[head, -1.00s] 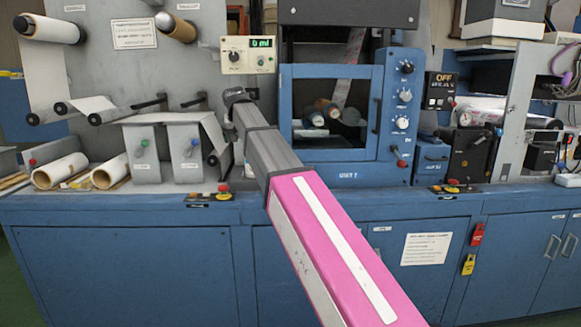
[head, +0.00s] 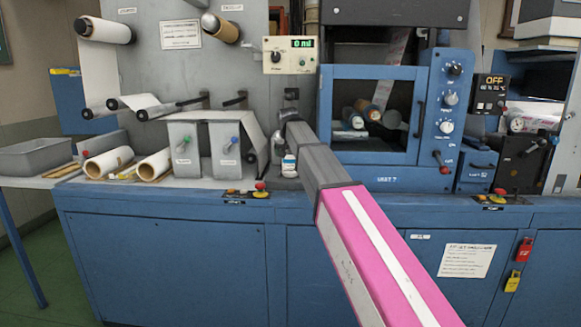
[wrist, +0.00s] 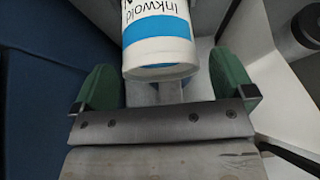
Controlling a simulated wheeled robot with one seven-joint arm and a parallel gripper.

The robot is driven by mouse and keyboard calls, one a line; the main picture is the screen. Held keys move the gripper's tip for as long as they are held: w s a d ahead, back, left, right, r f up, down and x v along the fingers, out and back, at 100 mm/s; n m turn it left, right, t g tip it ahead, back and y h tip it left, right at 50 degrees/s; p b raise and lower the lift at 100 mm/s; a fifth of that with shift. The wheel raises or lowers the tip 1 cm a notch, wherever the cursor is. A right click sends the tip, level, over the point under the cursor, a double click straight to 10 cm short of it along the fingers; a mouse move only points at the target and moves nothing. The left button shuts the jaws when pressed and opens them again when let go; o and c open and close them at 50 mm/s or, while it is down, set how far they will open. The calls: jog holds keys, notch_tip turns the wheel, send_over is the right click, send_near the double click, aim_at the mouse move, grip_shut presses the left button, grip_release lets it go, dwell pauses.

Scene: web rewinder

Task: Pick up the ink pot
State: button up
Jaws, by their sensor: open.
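The ink pot is a small white pot with a blue band and lettering. In the wrist view the ink pot (wrist: 158,38) appears upside down at the top middle, its top edge cut off by the frame. My gripper (wrist: 165,84) is open, with one green finger pad on each side below the pot. Gaps show between the pot and both pads. In the head view the ink pot (head: 289,165) stands on the machine's ledge, just left of my grey and pink arm. My fingers are hidden there behind the arm.
Two grey brackets with a green knob (head: 187,143) and a blue knob stand left of the pot. A window frame (head: 368,115) is to the right. Red and yellow buttons (head: 260,188) sit on the front edge. White rolls (head: 108,163) lie further left.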

jog(key=x, duration=0.2)
jog(key=shift+w+f, duration=0.1)
jog(key=shift+f, duration=0.15)
jog(key=shift+c, duration=0.3)
jog(key=c, duration=1)
jog(key=shift+c, duration=0.5)
jog(key=shift+r, duration=0.15)
